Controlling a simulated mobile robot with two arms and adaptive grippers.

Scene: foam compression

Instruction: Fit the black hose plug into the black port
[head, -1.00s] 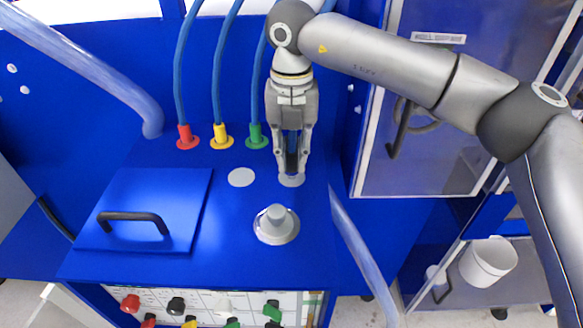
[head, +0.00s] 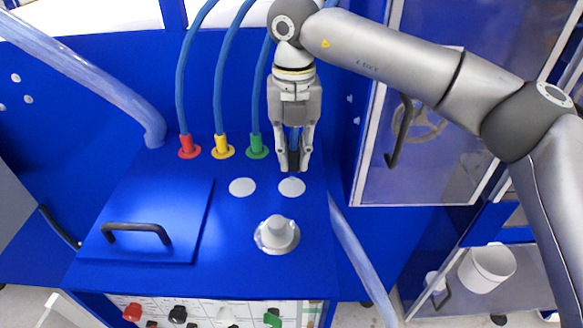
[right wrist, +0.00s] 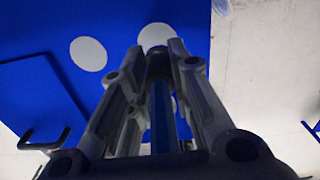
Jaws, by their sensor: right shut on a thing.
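My right gripper (head: 293,166) points down over the back right of the blue machine top. It is shut on the black hose plug (head: 293,159), a dark piece between the fingers. In the right wrist view the fingers (right wrist: 163,52) close around the plug (right wrist: 159,64), with the blue hose (right wrist: 158,118) running back between them. The tips look close to the surface, just behind the right pale disc (head: 292,187); whether they touch cannot be told. I cannot make out the black port; the gripper covers the spot right of the green plug (head: 257,146). My left gripper is out of view.
Red (head: 189,147) and yellow (head: 222,147) plugs stand in a row left of the green one. A second pale disc (head: 242,187), a silver knob (head: 276,235) and a handled lid (head: 150,220) lie in front. A framed door (head: 430,130) stands close on the right.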

